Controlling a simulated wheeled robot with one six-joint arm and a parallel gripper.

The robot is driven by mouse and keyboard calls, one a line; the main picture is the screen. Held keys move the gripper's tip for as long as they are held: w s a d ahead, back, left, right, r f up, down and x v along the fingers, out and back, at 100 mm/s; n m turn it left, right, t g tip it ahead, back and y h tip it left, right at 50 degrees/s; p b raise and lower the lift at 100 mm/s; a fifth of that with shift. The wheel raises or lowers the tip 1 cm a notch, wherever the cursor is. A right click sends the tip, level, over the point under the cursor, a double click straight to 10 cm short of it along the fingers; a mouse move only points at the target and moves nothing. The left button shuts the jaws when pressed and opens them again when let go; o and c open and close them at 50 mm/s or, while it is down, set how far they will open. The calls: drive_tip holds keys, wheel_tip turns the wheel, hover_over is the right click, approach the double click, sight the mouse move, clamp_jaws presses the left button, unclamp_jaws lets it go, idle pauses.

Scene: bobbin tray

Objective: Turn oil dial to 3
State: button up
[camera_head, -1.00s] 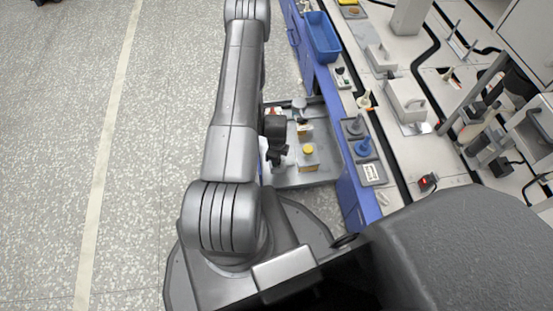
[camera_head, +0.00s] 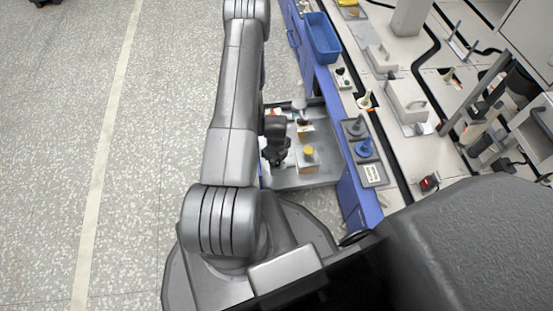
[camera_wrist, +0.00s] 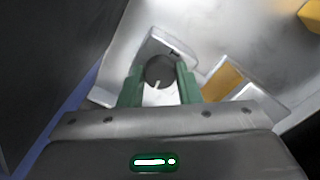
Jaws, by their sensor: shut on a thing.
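In the wrist view, the oil dial (camera_wrist: 160,69) is a dark round knob with a pale pointer line, set on a light grey block. My gripper (camera_wrist: 160,84) has its green fingers on either side of the knob and is shut on it. The pointer line runs toward the lower edge of the picture. No scale numbers can be read. In the head view, my gripper (camera_head: 276,158) is a dark shape low over the grey tray (camera_head: 315,178), and it hides the dial.
A box with a yellow round top (camera_head: 308,152) stands in the tray just right of my gripper. A blue-fronted bench (camera_head: 352,190) runs along the right, with a blue bin (camera_head: 322,38) and several tools on it.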

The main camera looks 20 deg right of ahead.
sight(277, 161)
drive_tip(key=o, duration=1)
drive_tip(key=shift+c, duration=0.2)
wheel_tip(277, 161, up, 14)
drive_tip(key=p, duration=0.4)
drive_tip(key=shift+f, duration=0.2)
wheel_tip(277, 161, down, 14)
drive_tip(key=b, duration=0.4)
drive_tip(key=shift+r, duration=0.15)
